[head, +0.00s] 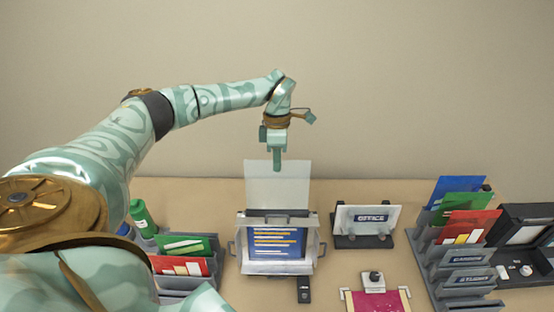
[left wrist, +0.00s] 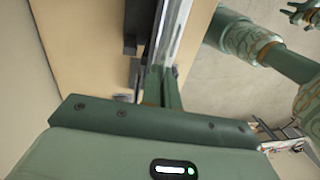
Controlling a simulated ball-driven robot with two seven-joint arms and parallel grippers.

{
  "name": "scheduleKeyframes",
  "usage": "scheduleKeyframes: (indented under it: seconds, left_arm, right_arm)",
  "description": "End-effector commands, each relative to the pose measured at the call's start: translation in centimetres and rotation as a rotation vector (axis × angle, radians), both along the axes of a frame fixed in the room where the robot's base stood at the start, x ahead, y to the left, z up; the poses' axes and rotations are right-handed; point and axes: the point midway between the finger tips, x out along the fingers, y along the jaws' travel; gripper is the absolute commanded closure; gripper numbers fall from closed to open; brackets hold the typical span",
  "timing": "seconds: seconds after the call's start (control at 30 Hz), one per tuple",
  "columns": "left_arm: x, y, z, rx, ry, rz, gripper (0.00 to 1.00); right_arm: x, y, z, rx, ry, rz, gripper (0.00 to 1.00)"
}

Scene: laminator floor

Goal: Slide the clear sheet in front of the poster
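The clear sheet (head: 277,188) hangs upright above the poster frame (head: 239,265). Its lower edge is at the frame's top rim; I cannot tell how far it is inside. The poster (head: 277,243), blue with yellow and white lines, sits in the frame. My left gripper (head: 277,165) is shut on the sheet's top edge. In the left wrist view its fingers (left wrist: 160,85) are close together, with the pale strip of the frame or sheet beyond them. My right gripper (left wrist: 301,14) seems to show small at that view's top right; its opening is unclear.
An OFFICE sign (head: 367,218) stands on a dark base right of the frame. A clipboard with a red sheet (head: 378,300) lies in front. Grey file racks (head: 455,285) stand right, and a green bottle (head: 142,217) left. Bare table (head: 340,275) lies between.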

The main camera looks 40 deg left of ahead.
Motion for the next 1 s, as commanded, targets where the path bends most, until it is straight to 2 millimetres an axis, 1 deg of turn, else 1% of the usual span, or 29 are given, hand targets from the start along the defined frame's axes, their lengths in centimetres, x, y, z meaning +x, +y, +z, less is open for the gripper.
scheduleKeyframes:
  seconds: [0.53,1.0]
  left_arm:
    - [0.0,-0.1,-0.3,0.000,0.000,0.000,1.00]
    - [-0.2,-0.2,-1.6,0.001,0.001,0.001,1.00]
  right_arm:
    - [0.0,0.0,0.0,0.000,0.000,0.000,0.71]
    - [0.0,0.1,-0.3,0.001,0.000,0.000,0.71]
